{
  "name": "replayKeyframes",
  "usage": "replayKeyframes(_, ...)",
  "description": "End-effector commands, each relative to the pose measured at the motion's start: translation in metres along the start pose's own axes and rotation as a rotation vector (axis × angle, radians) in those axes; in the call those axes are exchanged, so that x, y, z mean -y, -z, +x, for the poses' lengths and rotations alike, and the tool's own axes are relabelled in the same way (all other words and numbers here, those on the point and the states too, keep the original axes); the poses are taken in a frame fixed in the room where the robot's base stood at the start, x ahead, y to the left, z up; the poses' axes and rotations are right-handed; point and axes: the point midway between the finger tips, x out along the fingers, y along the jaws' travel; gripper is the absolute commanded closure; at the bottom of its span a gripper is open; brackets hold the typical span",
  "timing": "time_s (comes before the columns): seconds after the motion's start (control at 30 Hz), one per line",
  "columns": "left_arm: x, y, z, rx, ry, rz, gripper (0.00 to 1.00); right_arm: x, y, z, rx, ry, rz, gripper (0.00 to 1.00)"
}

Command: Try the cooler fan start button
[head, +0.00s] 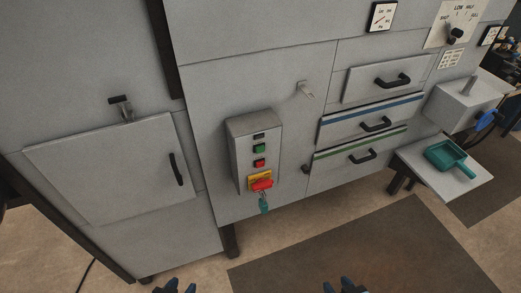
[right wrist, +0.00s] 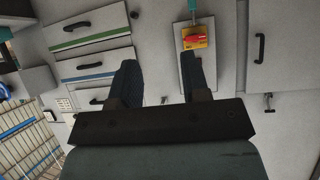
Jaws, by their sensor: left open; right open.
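A grey control box (head: 240,165) is mounted on the front of the machine cabinet. It carries a small dark label at the top, a green button (head: 260,148), a red button (head: 259,163) below it, and a red switch on a yellow plate (head: 261,182) with a teal tag hanging below. The box also shows in the right wrist view, with its yellow plate (right wrist: 194,38) uppermost. My left gripper (head: 174,287) and right gripper (head: 344,286) show at the bottom edge of the head view, well short of the box. The right gripper's fingers (right wrist: 164,78) are apart and empty.
Left of the box is a cabinet door (head: 110,170) with a black handle. To the right are drawers (head: 362,130) with black handles, and a shelf (head: 440,185) holding a teal scoop (head: 450,158). A dark mat (head: 350,250) covers clear floor in front.

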Motion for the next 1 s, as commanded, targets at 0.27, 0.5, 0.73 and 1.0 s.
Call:
replayKeyframes(0.27, 0.0003, 0.001, 0.0006, -0.002, 0.0, 0.001, 0.57, 0.0, 0.0001, -0.0001, 0.0, 0.0, 0.0, 0.78)
replayKeyframes(0.5, 0.0003, 0.001, 0.0007, -0.002, 0.0, 0.001, 0.57, 0.0001, 0.0001, -0.0001, 0.0, 0.0, 0.0, 1.0)
replayKeyframes(0.73, 0.0003, 0.0009, 0.0006, -0.002, 0.0, 0.001, 0.57, 0.0001, 0.0001, -0.0002, 0.0, 0.0, 0.0, 1.0)
replayKeyframes(1.0, 0.0002, 0.0009, 0.0006, -0.002, 0.0, 0.001, 0.57, 0.0001, 0.0, -0.0002, 0.0, 0.0, 0.0, 1.0)
